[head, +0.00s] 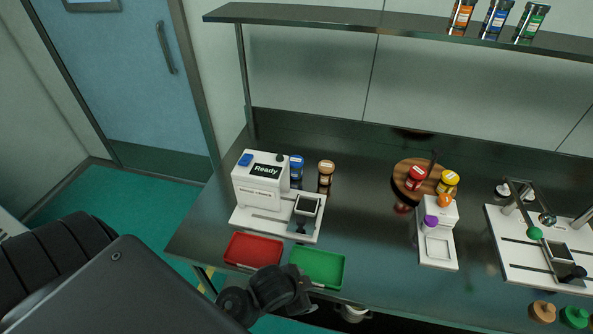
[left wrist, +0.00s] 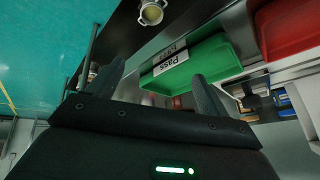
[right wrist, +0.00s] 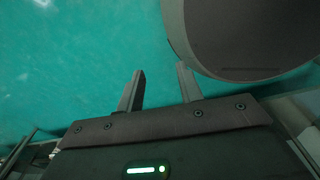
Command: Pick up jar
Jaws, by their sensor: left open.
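Several jars show in the head view. A blue-capped jar (head: 296,167) and a brown-capped jar (head: 326,174) stand beside the white sieve machine (head: 262,182). A red-capped jar (head: 416,178) and a yellow-capped jar (head: 448,182) stand at a round wooden board (head: 402,172). Orange (head: 461,16), blue (head: 496,18) and green (head: 531,22) jars stand on the upper shelf. My left gripper (left wrist: 156,76) is open and empty, low near the table's front edge by the green tray. My right gripper (right wrist: 160,70) is open and empty over the green floor, away from the jars.
A red tray (head: 253,250) and a green tray (head: 318,267) lie at the table's front edge. A white device (head: 437,243) and a plate with a metal arm (head: 505,255) stand right. The shelf (head: 330,21) overhangs the back. The table middle is clear.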

